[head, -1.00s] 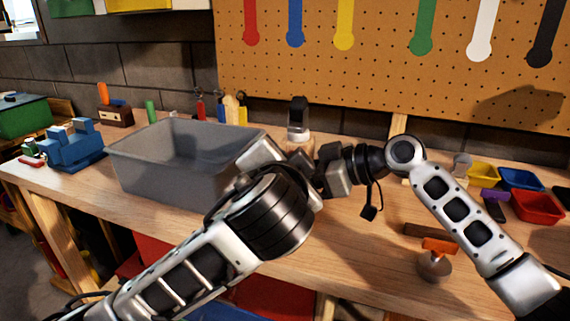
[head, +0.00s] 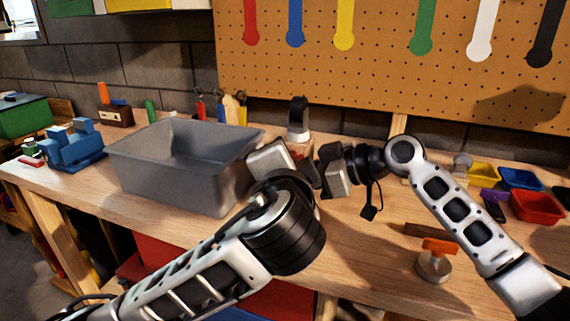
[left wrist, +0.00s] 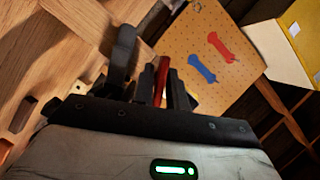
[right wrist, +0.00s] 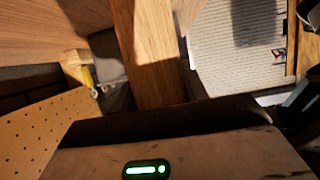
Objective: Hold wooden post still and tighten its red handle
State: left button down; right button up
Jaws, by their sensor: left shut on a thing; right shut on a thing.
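My left gripper (left wrist: 150,78) is shut on the red handle (left wrist: 161,78), which shows as a narrow red bar between its dark fingers in the left wrist view. My right gripper (head: 330,172) is shut on the wooden post (right wrist: 150,45), a pale squared beam running up the right wrist view. Its fingertips are not clear in that view. In the head view the two grippers meet close together above the bench, the left one (head: 308,172) coming from the left. There they hide the handle and most of the post.
A grey open bin (head: 180,180) stands on the wooden bench (head: 350,255) left of the grippers. Behind them is a dark upright fitting (head: 298,118). An orange-handled metal piece (head: 434,265) sits in front of my right arm. Coloured trays (head: 538,206) are at the right, below a pegboard (head: 380,70).

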pick_arm(q)
jog(key=c, duration=1.5)
grip_release()
jog(key=shift+c, duration=0.2)
jog(key=s+r, duration=0.2)
jog(key=s, duration=0.9)
jog(key=shift+s+d, duration=0.15)
jog(key=shift+s, duration=0.2)
jog(key=shift+r, duration=0.1)
pick_arm(e)
jog(key=o, duration=1.3)
jog(key=shift+c, duration=0.2)
jog(key=shift+d, duration=0.1)
